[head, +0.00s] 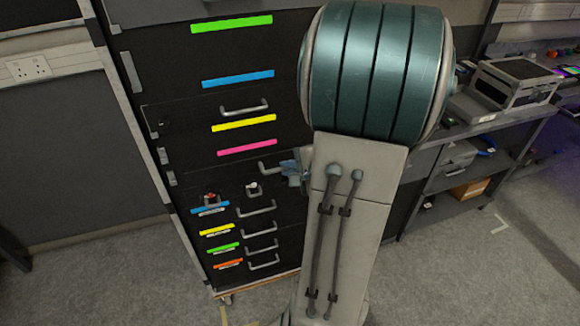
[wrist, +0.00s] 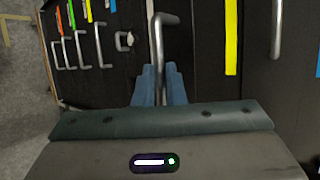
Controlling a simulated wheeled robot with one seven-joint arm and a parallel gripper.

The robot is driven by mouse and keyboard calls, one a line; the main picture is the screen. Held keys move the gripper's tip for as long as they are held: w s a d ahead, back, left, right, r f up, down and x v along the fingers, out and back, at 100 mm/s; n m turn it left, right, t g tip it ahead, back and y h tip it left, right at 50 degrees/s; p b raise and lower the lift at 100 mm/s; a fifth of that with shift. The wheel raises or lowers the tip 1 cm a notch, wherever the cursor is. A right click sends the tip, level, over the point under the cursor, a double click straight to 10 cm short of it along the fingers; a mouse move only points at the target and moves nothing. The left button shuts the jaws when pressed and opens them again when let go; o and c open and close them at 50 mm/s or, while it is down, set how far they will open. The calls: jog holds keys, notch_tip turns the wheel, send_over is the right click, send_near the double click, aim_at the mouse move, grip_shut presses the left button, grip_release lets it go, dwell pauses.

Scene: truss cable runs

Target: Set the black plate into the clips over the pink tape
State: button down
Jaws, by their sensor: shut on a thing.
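My gripper (head: 288,172) is shut on a grey bar handle (head: 270,166), mostly hidden by my arm in the head view. The wrist view shows the blue fingers (wrist: 160,88) on both sides of this handle (wrist: 159,45). A black plate (wrist: 190,60) lies behind the handle; its edges blend into the black cabinet front, so I cannot tell whether it touches the clips. The pink tape (head: 247,147) shows just above the handle in the head view. I cannot make it out in the wrist view. Small grey pieces (head: 165,155) at the cabinet's left edge may be clips.
Above the pink tape are yellow tape (head: 243,123), another handle (head: 245,107), blue tape (head: 238,78) and green tape (head: 231,24). Several handled panels with coloured tapes (head: 217,230) are below. A bench (head: 470,125) with a case (head: 513,83) stands right. Grey floor is open at left.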

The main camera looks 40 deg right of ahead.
jog(key=shift+r, duration=0.2)
jog(key=shift+f, duration=0.1)
jog(key=shift+s+b, duration=0.2)
jog(key=shift+b, duration=0.15)
jog(key=s+a+b, duration=0.2)
jog(key=s+b, duration=0.4)
jog(key=b, duration=0.2)
jog(key=shift+s, duration=0.15)
dwell(0.9)
jog(key=shift+g+p, duration=0.3)
jog(key=shift+p, duration=0.25)
dwell(0.5)
jog(key=shift+r, duration=0.25)
dwell(1.2)
